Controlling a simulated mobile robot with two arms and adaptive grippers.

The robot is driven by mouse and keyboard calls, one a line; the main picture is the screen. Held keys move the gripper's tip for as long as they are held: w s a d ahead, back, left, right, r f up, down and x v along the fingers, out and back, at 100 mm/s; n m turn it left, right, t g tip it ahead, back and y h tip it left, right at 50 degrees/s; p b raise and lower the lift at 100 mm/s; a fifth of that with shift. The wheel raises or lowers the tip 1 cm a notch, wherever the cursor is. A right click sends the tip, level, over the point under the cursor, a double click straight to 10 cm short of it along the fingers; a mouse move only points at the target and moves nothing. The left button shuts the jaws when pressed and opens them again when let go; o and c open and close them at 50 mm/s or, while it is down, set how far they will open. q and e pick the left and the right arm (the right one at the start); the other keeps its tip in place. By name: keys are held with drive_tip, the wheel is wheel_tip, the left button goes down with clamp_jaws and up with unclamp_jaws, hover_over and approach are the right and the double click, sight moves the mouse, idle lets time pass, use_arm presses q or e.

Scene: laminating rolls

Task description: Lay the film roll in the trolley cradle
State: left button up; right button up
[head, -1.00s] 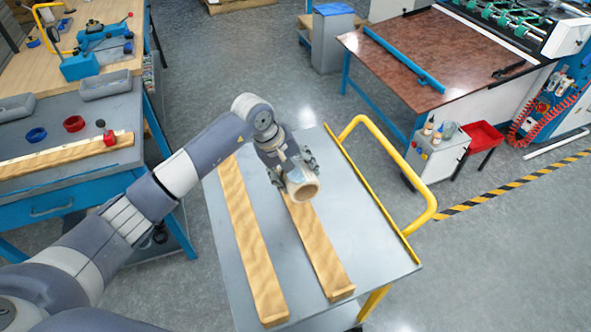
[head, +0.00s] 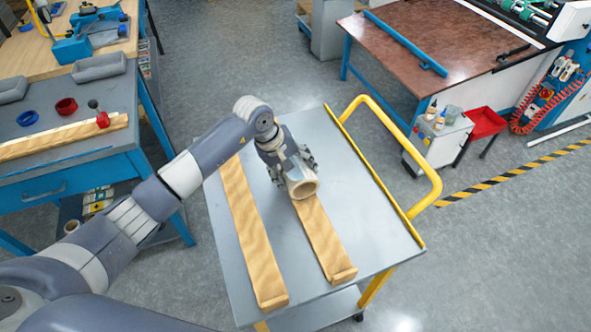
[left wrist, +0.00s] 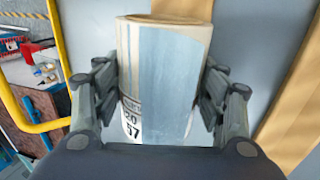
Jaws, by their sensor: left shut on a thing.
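The film roll (left wrist: 170,75) is a short cream cylinder with a pale blue panel and printed digits, seen in the left wrist view. My left gripper (left wrist: 165,95) is shut on it, one finger on each side. The cradle is two parallel wooden rails, the left (head: 250,235) and the right (head: 325,240), on the grey trolley top (head: 290,260). I cannot tell whether the roll touches the rail. My right gripper is not in view.
A yellow handle (head: 420,160) rises along the trolley's right side. A blue workbench (head: 60,185) with red and blue rings stands at left. A brown-topped table (head: 430,50) stands at the back right.

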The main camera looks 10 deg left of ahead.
use_arm(q)
drive_tip(key=o, duration=1.3)
drive_tip(key=shift+o, duration=0.2)
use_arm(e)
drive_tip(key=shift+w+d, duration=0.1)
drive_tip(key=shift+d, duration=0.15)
use_arm(q)
drive_tip(key=v, duration=1.2)
